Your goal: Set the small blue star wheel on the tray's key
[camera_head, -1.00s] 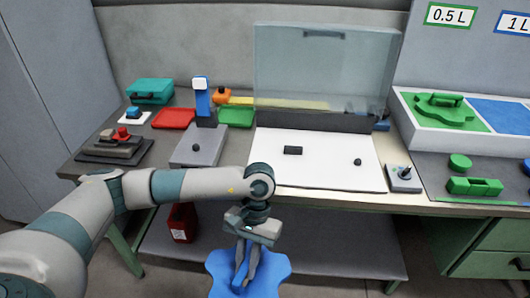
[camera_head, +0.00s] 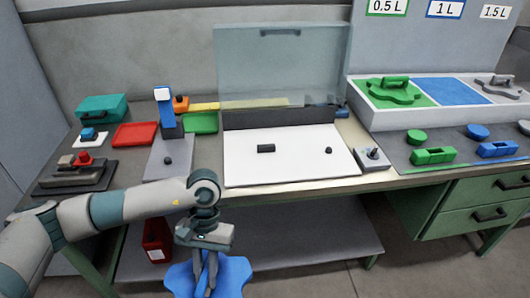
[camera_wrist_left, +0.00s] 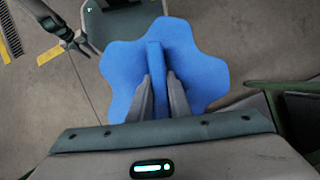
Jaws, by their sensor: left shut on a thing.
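My left gripper (camera_head: 208,275) is shut on the blue star wheel (camera_head: 238,272), gripping its raised straight rib. The wheel is a flat blue plate with rounded lobes, held in front of the bench and lower than its top. The left wrist view shows the wheel (camera_wrist_left: 115,75) face-on, with both fingers (camera_wrist_left: 160,100) on the rib. The white tray (camera_head: 290,172) lies on the bench under a raised clear cover. On it are a dark rectangular block (camera_head: 266,148) and a small dark knob (camera_head: 328,150); I cannot tell which is the key.
A grey plate with a dark knob (camera_head: 168,160) and a blue post (camera_head: 166,113) stands left of the tray. A small joystick box (camera_head: 371,158) sits at its right. The rack's blue section (camera_head: 447,92) is empty. A red can (camera_head: 157,240) stands on the lower shelf.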

